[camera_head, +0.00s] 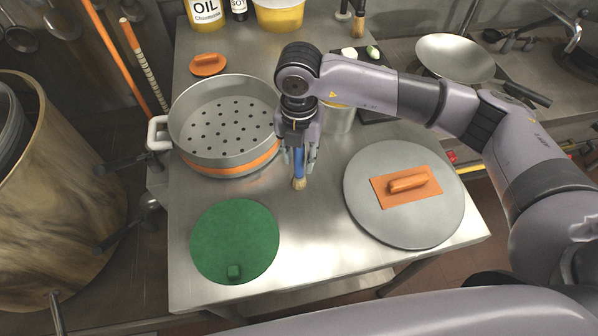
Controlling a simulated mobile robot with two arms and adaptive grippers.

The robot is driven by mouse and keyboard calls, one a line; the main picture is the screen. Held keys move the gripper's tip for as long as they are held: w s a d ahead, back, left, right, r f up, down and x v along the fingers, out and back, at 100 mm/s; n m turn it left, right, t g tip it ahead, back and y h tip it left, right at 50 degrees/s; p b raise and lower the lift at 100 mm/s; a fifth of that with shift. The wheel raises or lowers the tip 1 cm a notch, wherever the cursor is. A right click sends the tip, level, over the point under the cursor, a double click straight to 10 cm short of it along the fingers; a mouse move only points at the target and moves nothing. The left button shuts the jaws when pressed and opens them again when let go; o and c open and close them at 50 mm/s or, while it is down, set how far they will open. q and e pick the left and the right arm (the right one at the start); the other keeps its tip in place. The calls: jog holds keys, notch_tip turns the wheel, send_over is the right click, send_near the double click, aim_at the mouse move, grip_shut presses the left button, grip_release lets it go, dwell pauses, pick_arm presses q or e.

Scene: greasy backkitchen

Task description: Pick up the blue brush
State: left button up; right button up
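The blue brush (299,164) has a blue handle and tan bristles. It shows in the head view near the middle of the steel table (322,228), with its bristle end toward me. My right gripper (298,165) points down over it, with one finger to each side of the handle. The fingers look spread, with a gap between them and the handle. The upper end of the handle is hidden by the gripper. I cannot tell whether the brush lies flat or stands tilted. My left gripper is not in view.
A perforated steamer pot (225,150) stands close left of the gripper. A green round lid (235,240) lies front left, a grey lid with orange handle (360,215) right. A metal container (338,118) stands just behind. The table between the lids is clear.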

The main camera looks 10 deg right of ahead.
grip_shut()
dwell(0.4)
